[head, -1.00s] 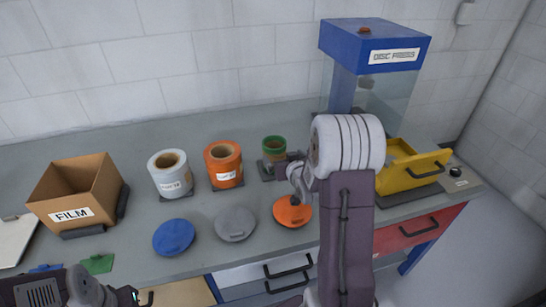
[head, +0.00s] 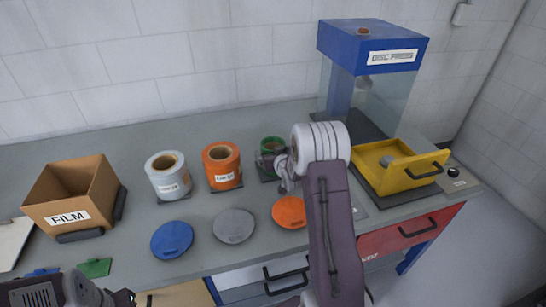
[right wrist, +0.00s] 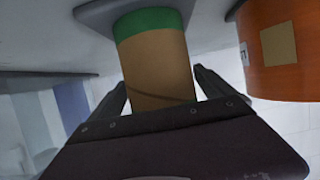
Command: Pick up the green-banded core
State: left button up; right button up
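The green-banded core (head: 273,142) stands on a dark pad at the back of the bench in the head view, partly hidden by my right gripper (head: 270,160). In the right wrist view the tan core (right wrist: 156,70) with its green band (right wrist: 148,22) fills the middle, seen upside down. My right gripper's fingers (right wrist: 160,85) lie on either side of the core, close to its sides. They look open, with small gaps at the sides. My left gripper (head: 125,297) is at the bottom left, only partly visible and away from the core.
An orange roll (head: 222,166) stands just left of the core, with a white roll (head: 168,184) further left. Blue (head: 172,240), grey (head: 234,226) and orange (head: 290,212) discs lie in front. A FILM box (head: 68,214) is at left; the disc press (head: 372,50) and yellow drawer (head: 408,172) are right.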

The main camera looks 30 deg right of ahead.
jog(key=c, duration=1.2)
jog(key=shift+o, duration=0.2)
notch_tip(320, 180, up, 10)
jog(key=p, duration=0.1)
jog(key=shift+p, duration=0.3)
